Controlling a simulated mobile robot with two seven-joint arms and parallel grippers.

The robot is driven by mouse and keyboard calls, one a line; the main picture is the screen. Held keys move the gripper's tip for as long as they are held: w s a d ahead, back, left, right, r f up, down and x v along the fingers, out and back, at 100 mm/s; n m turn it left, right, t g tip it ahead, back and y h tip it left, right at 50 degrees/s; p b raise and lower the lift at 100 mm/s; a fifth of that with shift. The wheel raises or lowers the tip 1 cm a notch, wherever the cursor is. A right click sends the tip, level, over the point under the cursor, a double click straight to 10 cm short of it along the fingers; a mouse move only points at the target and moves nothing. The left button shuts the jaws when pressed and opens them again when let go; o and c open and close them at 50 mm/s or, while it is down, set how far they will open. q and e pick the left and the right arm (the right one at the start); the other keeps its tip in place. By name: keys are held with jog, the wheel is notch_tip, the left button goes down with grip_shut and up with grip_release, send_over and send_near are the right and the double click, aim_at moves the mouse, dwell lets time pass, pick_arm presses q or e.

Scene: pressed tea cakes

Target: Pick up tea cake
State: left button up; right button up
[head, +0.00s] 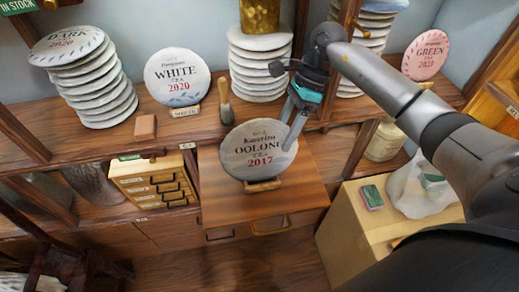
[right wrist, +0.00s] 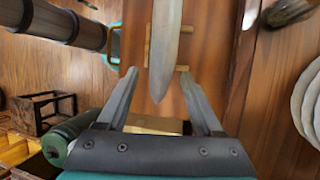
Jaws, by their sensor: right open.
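The round grey tea cake marked OOLONG 2017 (head: 255,158) stands upright on a small wooden stand (head: 263,185) on the pulled-out wooden board. My right gripper (head: 292,122) is at its upper right edge, with open fingers. In the right wrist view the cake (right wrist: 166,45) shows nearly edge-on, its near rim between the two open fingertips (right wrist: 158,80). A gap shows on both sides, so the fingers do not appear to grip it. My left gripper is not in view.
Stacks of cakes (head: 92,85) and a white cake marked WHITE 2020 (head: 178,78) sit on the shelf behind. A wooden-handled brush (head: 226,105) stands behind the oolong cake. A small drawer box (head: 155,182) is left of the board (head: 240,208). The board's front is clear.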

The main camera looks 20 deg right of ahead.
jog(key=shift+c, duration=0.4)
grip_shut()
jog(key=shift+r, duration=0.1)
dwell(0.8)
